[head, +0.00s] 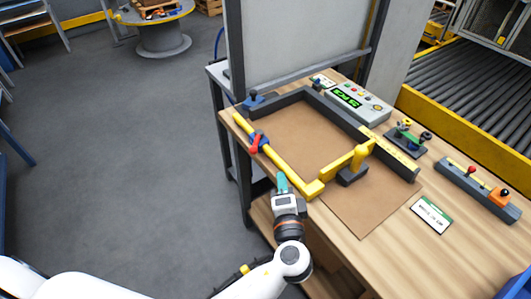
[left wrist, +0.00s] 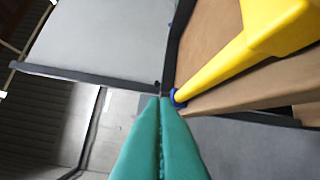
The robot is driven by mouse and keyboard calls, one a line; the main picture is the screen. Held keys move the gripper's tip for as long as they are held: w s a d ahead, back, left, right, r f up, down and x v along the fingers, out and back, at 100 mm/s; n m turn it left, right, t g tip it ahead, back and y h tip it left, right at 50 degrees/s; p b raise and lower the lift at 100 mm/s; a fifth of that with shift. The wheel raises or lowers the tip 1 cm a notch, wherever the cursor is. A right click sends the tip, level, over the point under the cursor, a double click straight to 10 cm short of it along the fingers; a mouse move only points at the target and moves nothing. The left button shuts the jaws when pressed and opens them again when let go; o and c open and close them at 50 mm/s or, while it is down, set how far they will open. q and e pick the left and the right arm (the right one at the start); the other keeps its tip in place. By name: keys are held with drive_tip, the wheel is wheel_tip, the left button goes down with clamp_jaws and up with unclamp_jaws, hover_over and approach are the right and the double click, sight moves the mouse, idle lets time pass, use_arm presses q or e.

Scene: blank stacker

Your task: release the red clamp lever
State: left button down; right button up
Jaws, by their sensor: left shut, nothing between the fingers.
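The red clamp lever (head: 254,144) sits with a small blue part on the yellow bar (head: 284,161) along the near left side of the stacker frame. My left gripper (head: 282,182) has teal fingers and is beside the near end of that bar, toward the viewer from the lever and apart from it. In the left wrist view its fingers (left wrist: 165,104) are closed together with nothing between them. The yellow bar (left wrist: 235,58) runs away there to a blue part (left wrist: 178,98). The red lever cannot be made out in that view. My right gripper is not in view.
Brown sheets (head: 305,135) lie inside the dark frame on the wooden table (head: 470,225). A control box (head: 360,103) with a green display is behind. A grey panel (head: 295,40) rises at the back.

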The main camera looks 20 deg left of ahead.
sight(256, 141)
use_arm(q)
drive_tip(key=p+x, duration=0.2)
drive_tip(key=x, duration=0.8)
drive_tip(key=shift+d+r, duration=0.1)
drive_tip(key=a, duration=0.2)
drive_tip(key=a+f+p, duration=0.1)
drive_tip(key=a, duration=0.1)
drive_tip(key=shift+s+f, duration=0.1)
drive_tip(key=shift+s, duration=0.1)
drive_tip(key=shift+s+a+m+h, duration=0.1)
drive_tip(key=shift+a+m+h, duration=0.05)
drive_tip(key=shift+m+h, duration=0.15)
